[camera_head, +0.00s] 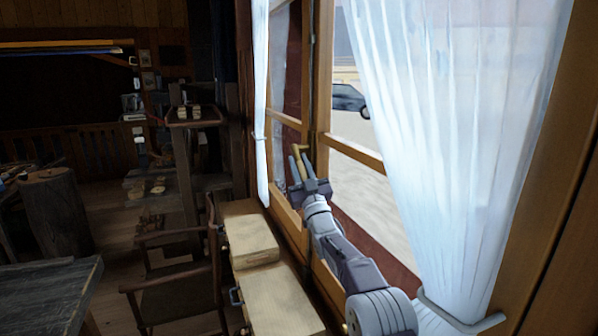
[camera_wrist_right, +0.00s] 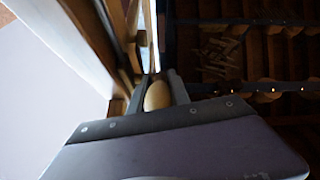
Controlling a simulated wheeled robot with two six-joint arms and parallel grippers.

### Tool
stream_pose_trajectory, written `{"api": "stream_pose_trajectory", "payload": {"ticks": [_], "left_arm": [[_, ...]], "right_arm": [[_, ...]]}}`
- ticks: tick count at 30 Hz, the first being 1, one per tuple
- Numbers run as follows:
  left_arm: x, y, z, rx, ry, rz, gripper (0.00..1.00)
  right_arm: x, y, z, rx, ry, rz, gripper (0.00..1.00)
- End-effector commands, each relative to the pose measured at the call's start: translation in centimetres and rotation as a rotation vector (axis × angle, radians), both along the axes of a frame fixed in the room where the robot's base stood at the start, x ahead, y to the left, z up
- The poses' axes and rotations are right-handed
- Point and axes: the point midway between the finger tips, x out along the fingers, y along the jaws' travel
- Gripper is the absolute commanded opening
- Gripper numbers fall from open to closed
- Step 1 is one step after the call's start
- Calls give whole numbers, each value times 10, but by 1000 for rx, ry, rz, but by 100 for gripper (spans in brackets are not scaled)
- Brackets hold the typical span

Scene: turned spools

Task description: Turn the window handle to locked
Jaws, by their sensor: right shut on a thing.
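The window (camera_head: 322,80) has a wooden frame and stands to the right of the middle in the head view. Its brass-coloured handle (camera_head: 299,153) sits on the middle upright. My right gripper (camera_head: 300,164) is at the handle, with its fingers on either side of it, and is shut on it. In the right wrist view the rounded tan end of the handle (camera_wrist_right: 157,96) shows between the two dark fingers of my right gripper (camera_wrist_right: 163,88). The handle's base is mostly hidden by the gripper. My left gripper is not in view.
White curtains hang on both sides of the window; the right curtain (camera_head: 450,130) is close to my right arm. Pale wooden boxes (camera_head: 250,240) stand below the sill. A wooden chair (camera_head: 175,280) and a dark table (camera_head: 45,295) are at the left.

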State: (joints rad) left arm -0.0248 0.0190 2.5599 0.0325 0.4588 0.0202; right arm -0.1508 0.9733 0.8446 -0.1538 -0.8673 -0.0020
Motion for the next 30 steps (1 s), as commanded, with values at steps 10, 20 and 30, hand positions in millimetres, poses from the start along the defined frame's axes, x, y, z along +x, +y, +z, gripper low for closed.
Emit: {"api": "stream_pose_trajectory", "payload": {"ticks": [10,20,30], "left_arm": [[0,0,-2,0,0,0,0],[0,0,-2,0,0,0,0],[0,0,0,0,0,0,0]], "right_arm": [[0,0,0,2,-13,-1,0],[1,0,-1,2,-11,-1,44],[0,0,0,2,-6,0,44]]}}
